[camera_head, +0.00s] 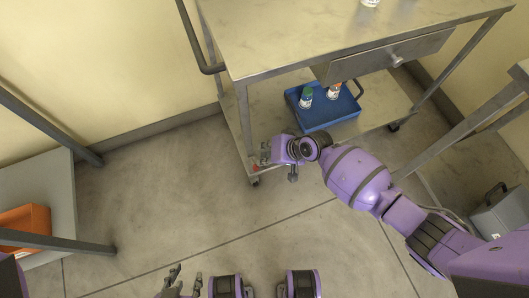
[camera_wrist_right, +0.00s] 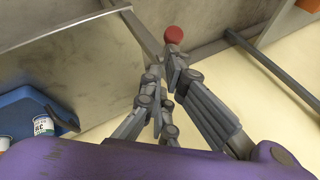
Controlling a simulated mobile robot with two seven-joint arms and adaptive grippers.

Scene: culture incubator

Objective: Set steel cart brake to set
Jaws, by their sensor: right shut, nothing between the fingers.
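The steel cart (camera_head: 350,30) stands at the upper middle of the head view, with a drawer under its top and a lower shelf. A small red knob (camera_head: 256,168), likely the brake's, shows low at the cart's near left corner, by a caster. The red knob (camera_wrist_right: 174,34) also shows in the right wrist view, just beyond the fingertips. My right gripper (camera_head: 266,155) is shut and empty beside this corner; its fingers (camera_wrist_right: 163,72) point toward the knob. I cannot tell whether they touch it. My left gripper (camera_head: 182,279) is open and empty at the bottom edge.
A blue tray (camera_head: 328,121) with two small bottles sits on the cart's lower shelf, close to my right wrist. A shelf with an orange bin (camera_head: 27,224) is at the left. A grey case (camera_head: 500,218) is at the right. The floor between is clear.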

